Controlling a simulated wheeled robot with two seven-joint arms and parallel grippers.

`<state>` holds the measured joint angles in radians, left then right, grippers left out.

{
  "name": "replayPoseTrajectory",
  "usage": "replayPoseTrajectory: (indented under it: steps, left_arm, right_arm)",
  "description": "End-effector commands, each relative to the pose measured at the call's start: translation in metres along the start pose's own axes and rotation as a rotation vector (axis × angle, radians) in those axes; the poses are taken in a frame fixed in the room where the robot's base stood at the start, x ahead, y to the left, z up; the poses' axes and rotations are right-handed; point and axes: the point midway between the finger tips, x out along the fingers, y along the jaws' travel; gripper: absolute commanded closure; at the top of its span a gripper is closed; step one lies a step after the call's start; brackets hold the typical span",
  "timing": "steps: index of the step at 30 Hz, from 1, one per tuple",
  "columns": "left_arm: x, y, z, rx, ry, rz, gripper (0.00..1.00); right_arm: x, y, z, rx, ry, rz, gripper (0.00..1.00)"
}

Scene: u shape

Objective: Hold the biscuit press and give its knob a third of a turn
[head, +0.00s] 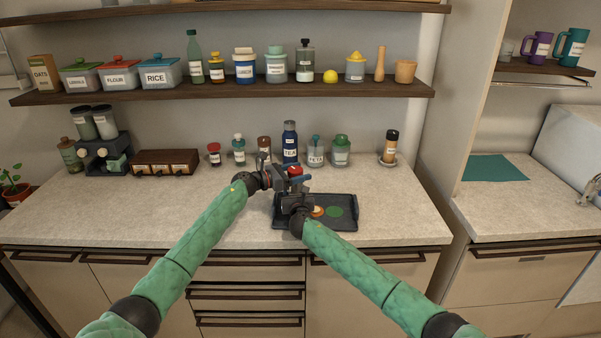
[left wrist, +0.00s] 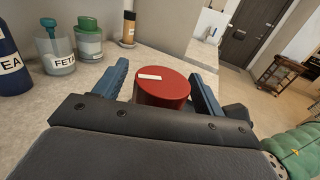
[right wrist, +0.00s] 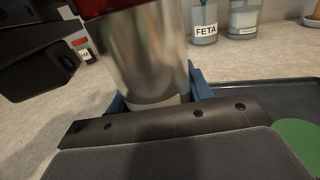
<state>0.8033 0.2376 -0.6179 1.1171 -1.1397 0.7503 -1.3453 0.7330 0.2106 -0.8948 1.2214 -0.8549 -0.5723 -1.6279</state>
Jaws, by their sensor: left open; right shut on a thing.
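The biscuit press has a metal barrel (right wrist: 147,55) and a red knob (left wrist: 163,87) on top with a white mark. It stands upright over the left part of the dark tray (head: 348,227). My right gripper (right wrist: 158,100) is shut on the lower barrel. My left gripper (left wrist: 160,85) is open, with one blue finger on each side of the red knob and gaps showing. In the head view the red knob (head: 295,171) shows between my left gripper (head: 290,177) and right gripper (head: 297,196). My grippers hide most of the barrel there.
The tray holds a green disc (head: 335,211) and a small orange-brown round thing (head: 318,211). Behind it stand a blue TEA bottle (head: 290,143), a FETA jar (head: 315,153) and other jars. The counter (head: 400,205) to the right is clear.

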Motion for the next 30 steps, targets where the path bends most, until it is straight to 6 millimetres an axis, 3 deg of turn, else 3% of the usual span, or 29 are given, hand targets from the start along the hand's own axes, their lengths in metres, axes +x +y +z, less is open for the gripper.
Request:
replayPoseTrajectory:
  steps: [13,20,30]
  left_arm:
    - [0.0103,0.0,-0.0005,0.0,0.001,0.0,0.3]
    - [0.0101,0.0001,-0.0005,0.0,0.001,0.0,0.73]
    - [0.0105,0.0007,-0.0005,0.0,0.004,-0.037,0.74]
  right_arm:
    - [-0.0003,0.0007,-0.001,0.0,0.001,0.001,0.87]
    - [-0.0004,0.0006,-0.001,0.0,0.001,0.001,0.87]
    - [-0.0005,0.0006,-0.001,0.0,0.001,0.001,0.87]
